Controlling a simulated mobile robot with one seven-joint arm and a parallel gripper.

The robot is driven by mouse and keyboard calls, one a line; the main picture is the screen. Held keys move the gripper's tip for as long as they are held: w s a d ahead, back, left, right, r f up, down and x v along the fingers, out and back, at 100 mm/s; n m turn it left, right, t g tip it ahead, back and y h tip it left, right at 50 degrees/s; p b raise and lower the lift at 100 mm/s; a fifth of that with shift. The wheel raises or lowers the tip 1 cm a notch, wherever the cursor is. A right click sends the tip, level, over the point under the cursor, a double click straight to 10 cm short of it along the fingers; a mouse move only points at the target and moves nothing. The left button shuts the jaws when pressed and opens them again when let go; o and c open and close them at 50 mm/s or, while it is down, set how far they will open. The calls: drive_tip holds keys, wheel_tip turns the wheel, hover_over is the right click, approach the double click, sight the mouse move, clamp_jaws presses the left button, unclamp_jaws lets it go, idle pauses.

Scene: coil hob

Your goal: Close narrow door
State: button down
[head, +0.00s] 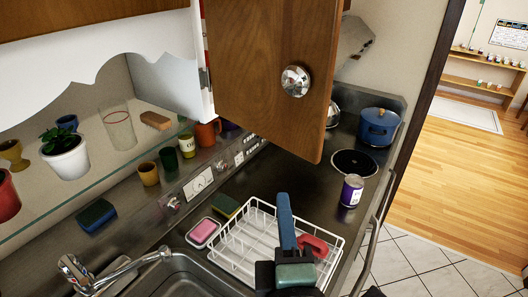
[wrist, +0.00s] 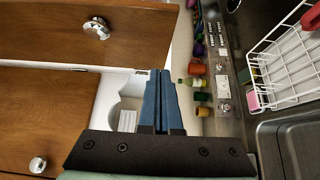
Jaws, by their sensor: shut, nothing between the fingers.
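A wooden cabinet door (head: 275,75) with a round metal knob (head: 295,81) stands swung open above the counter in the head view. Its hinge side is at the left, beside the white cabinet wall. In the wrist view a wooden panel with a knob (wrist: 96,28) fills the upper left, and it appears to be the same door. My gripper (head: 283,197) is over the dish rack, below the door and apart from it. In the wrist view its blue fingers (wrist: 160,73) are together and empty, pointing toward the cabinet opening.
Below the door are a white dish rack (head: 226,268), a purple can (head: 352,190) and a blue pot (head: 378,126) on the hob. A glass shelf (head: 100,165) with cups and a plant is at the left. Another wooden panel (wrist: 40,120) shows in the wrist view.

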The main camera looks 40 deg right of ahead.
drive_tip(key=p, duration=0.2)
approach(294, 143)
drive_tip(key=w, duration=0.5)
drive_tip(key=shift+d+p, duration=0.6)
drive_tip(key=shift+d, duration=0.4)
drive_tip(key=shift+d+f, duration=0.1)
drive_tip(key=shift+d, duration=0.55)
